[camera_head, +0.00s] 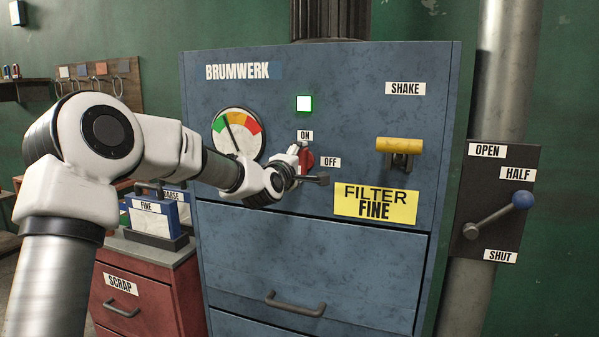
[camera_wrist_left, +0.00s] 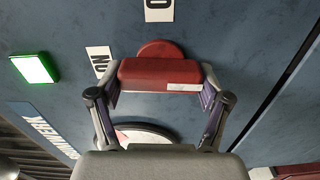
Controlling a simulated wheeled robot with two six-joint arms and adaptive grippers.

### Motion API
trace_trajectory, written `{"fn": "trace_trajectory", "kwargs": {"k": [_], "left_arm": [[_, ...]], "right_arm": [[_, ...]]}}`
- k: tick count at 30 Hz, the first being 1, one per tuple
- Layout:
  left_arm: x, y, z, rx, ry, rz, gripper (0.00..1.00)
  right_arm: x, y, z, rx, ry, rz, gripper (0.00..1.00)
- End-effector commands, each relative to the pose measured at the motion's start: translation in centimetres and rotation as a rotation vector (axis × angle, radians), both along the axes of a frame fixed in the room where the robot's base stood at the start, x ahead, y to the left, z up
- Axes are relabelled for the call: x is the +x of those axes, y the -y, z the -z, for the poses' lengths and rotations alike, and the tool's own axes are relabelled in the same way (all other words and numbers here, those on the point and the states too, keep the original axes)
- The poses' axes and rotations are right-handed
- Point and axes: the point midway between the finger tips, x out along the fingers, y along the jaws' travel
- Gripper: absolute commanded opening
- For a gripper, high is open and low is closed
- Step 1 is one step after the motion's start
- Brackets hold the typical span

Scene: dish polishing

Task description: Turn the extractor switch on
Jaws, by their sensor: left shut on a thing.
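The extractor switch is a red knob with a bar grip (camera_head: 307,160) on the blue cabinet front, and it also shows in the left wrist view (camera_wrist_left: 160,73). The ON label (camera_head: 306,135) is above it and the OFF label (camera_head: 330,162) to its right. In the left wrist view the bar runs level, its left end toward the ON label (camera_wrist_left: 98,63); a white strip marks its right half. My left gripper (camera_head: 303,163) is shut on the bar, one finger on each end in the wrist view (camera_wrist_left: 161,92). The knob is partly hidden in the head view.
The lamp (camera_head: 304,103) glows white with a green rim. A gauge (camera_head: 238,133) is left of the switch. A yellow shake handle (camera_head: 398,145) and the yellow FILTER FINE sign (camera_head: 375,204) are to the right. A blue-knobbed lever (camera_head: 495,214) is on the far right.

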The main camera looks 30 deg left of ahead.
Motion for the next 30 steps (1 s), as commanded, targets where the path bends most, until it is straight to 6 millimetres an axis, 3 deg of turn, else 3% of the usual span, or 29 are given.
{"fn": "trace_trajectory", "kwargs": {"k": [20, 21, 22, 23, 30], "left_arm": [[0.01, -0.04, 0.02, -0.074, 0.018, -0.001, 0.42], [0.00, -0.03, 0.02, -0.074, 0.018, -0.001, 0.84], [0.00, -0.04, 0.02, -0.074, 0.018, -0.001, 0.95], [0.00, -0.03, 0.02, -0.074, 0.018, -0.001, 1.00], [0.00, -0.02, 0.04, -0.072, 0.017, 0.000, 1.00]], "right_arm": [[0.00, 0.00, 0.88, 0.000, 0.000, 0.000, 1.00], [0.00, 0.00, 0.88, 0.000, 0.000, 0.000, 1.00], [0.00, 0.00, 0.88, 0.000, 0.000, 0.000, 1.00], [0.00, 0.00, 0.88, 0.000, 0.000, 0.000, 1.00], [0.00, 0.00, 0.89, 0.000, 0.000, 0.000, 1.00]]}}
